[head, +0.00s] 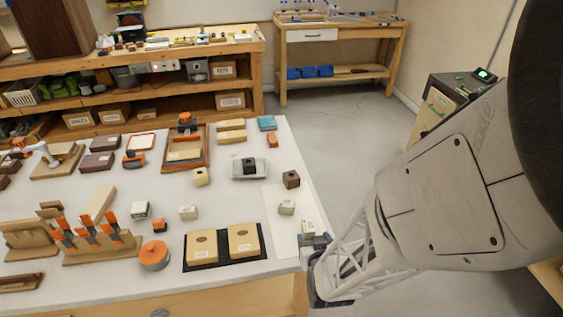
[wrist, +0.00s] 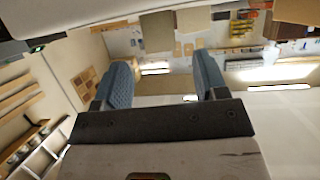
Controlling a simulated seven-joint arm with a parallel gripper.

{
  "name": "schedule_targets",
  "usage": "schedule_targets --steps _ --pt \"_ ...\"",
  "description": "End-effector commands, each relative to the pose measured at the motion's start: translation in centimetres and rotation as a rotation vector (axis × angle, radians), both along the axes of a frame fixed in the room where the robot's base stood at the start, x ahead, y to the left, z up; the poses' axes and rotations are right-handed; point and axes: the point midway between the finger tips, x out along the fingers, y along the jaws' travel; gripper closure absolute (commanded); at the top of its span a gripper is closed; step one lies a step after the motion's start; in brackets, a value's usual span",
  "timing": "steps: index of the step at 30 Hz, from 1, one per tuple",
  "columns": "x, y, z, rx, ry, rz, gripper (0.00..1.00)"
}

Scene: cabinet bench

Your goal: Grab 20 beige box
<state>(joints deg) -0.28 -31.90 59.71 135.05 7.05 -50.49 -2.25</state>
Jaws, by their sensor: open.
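Several small pale boxes stand on the white table. One beige box (head: 188,212) is near the table's middle, one pale box (head: 286,207) is on a white sheet at the right, and another pale box (head: 308,227) is near the right edge. A yellowish beige block (head: 202,177) stands further back. The labels are too small to read, so I cannot tell which is the 20 beige box. My gripper (wrist: 158,82) is open in the wrist view, with nothing between its two blue-grey fingers. In the head view my arm is at the right, beside the table edge.
A black tray with two tan boxes (head: 243,241) lies at the table's front. An orange round can (head: 154,255), a wooden rack with orange clamps (head: 101,246) and a dark brown cube (head: 291,179) stand nearby. Grey floor (head: 350,130) is clear beyond the table.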

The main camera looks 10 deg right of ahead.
Motion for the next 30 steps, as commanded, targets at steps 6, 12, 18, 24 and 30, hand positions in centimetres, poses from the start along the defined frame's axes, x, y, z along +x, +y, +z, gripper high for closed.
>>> schedule_targets --steps 6,12,18,24,30 --pt "1.3 -0.1 -0.6 0.000 0.001 -0.001 0.34" --pt "3.1 -0.2 -1.3 0.001 0.002 -0.001 0.34" --pt "4.4 -0.4 -1.9 0.000 0.002 -0.001 0.34" --pt "4.7 -0.4 -2.0 0.000 0.001 -0.001 0.34" --pt "4.6 -0.4 -1.9 0.000 0.001 -0.001 0.34"
